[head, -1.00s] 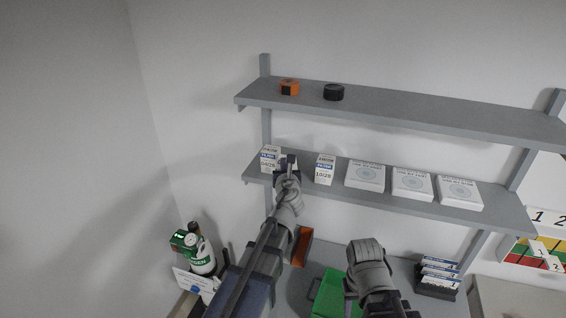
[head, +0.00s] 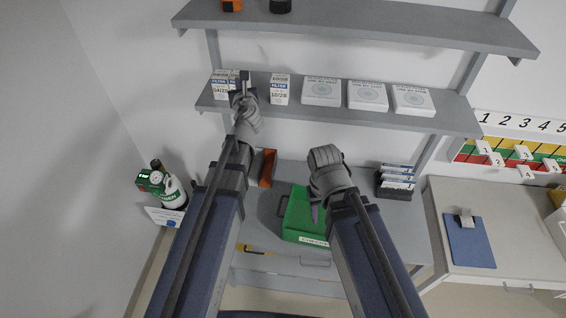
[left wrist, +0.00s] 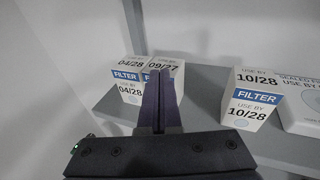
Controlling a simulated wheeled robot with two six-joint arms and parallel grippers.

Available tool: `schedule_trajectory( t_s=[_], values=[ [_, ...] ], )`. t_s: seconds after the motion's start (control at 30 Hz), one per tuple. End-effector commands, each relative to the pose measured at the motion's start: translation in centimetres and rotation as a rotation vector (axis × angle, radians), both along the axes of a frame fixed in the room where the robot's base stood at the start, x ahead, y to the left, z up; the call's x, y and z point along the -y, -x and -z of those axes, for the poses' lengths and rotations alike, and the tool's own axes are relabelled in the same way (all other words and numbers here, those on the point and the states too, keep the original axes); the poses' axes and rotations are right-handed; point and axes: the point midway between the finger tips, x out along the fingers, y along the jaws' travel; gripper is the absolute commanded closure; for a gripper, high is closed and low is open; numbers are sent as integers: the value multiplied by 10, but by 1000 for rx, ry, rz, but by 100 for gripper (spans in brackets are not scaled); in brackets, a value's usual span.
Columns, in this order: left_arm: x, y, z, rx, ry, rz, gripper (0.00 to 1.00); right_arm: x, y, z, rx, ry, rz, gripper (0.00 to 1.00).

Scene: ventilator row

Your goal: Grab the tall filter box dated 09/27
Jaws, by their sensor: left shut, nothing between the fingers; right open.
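The tall filter box dated 09/27 (left wrist: 165,66) stands on the lower shelf, beside and touching or nearly touching the 04/28 box (left wrist: 127,80). In the head view the 09/27 box (head: 234,75) is mostly hidden behind my left gripper (head: 243,82) and the 04/28 box (head: 219,86). In the left wrist view my left gripper (left wrist: 160,98) is shut and empty, its fingers in front of the 09/27 box and covering much of its front. A 10/28 box (left wrist: 254,98) stands apart to the right. My right gripper (head: 315,212) is open, low over the green bin.
Flat white boxes (head: 321,92) stand right of the 10/28 box on the shelf (head: 240,105). The upper shelf (head: 370,25) overhangs. The gap between the 09/27 and 10/28 boxes is free.

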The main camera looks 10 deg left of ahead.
Motion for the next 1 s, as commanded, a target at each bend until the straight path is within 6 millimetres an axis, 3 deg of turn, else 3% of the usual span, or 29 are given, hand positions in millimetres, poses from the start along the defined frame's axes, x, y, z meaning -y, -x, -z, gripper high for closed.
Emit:
schedule_trajectory(
  t_s=[0.03,0.47,0.73,1.0],
  values=[
    [4,15,1,0,0,2,100,0,0,1,0,0,0,53],
    [31,92,0,1,-1,3,100,0,1,1,0,0,0,53],
    [29,90,56,21,496,-119,100,0,1,24,0,0,0,53],
    [39,97,106,28,963,-264,100,0,1,42,0,0,0,53]
  ],
)
